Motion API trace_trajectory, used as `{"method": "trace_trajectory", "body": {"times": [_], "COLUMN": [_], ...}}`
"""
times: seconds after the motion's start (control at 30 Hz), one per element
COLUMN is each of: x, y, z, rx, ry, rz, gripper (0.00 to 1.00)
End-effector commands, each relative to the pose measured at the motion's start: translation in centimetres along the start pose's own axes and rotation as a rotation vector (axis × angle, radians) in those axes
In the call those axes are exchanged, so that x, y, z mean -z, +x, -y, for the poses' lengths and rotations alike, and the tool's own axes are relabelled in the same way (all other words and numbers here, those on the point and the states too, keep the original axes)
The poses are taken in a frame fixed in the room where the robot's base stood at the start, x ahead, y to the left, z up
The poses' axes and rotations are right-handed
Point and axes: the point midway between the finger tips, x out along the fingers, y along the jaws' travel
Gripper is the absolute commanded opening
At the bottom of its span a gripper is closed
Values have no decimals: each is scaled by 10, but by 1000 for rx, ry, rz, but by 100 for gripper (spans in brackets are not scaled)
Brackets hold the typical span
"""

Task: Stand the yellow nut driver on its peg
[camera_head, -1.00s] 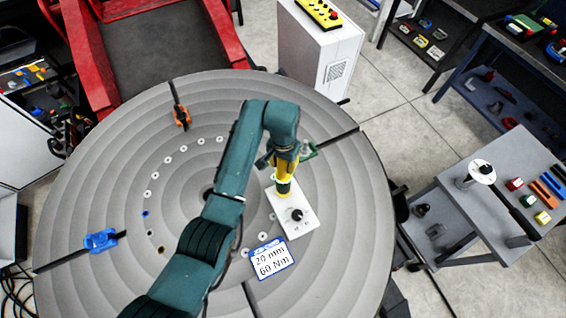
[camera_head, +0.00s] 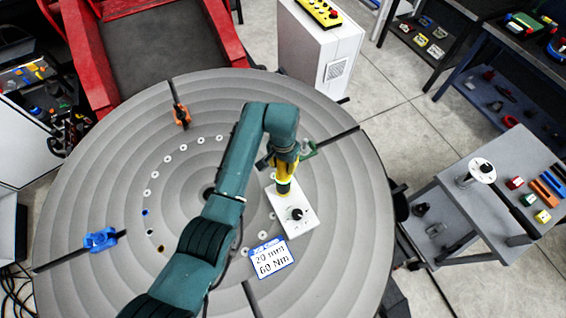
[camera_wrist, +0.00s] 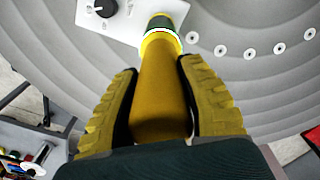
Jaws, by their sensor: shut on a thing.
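The yellow nut driver (camera_wrist: 160,95) is between the two yellow-padded fingers of my gripper (camera_wrist: 158,75), which is shut on it. Its far end has a dark green section and a pale glowing ring. In the head view, the driver (camera_head: 284,186) stands about upright, with its lower end over the upper left part of a white plate (camera_head: 300,222) on the round table. The same plate with a black knob (camera_wrist: 97,9) shows in the wrist view. I see no bare peg; the driver's end hides the spot beneath it. I cannot tell whether the end touches the plate.
A grey cart (camera_head: 470,215) stands at the right.

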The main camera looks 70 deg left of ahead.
Motion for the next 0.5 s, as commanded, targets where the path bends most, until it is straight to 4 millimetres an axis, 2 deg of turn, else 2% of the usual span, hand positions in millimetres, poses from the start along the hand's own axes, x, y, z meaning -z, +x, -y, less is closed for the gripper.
{"method": "trace_trajectory", "body": {"times": [0.5], "x": [2], "y": [15], "z": [0], "rx": [0], "ry": [0], "rz": [-6], "gripper": [0]}}
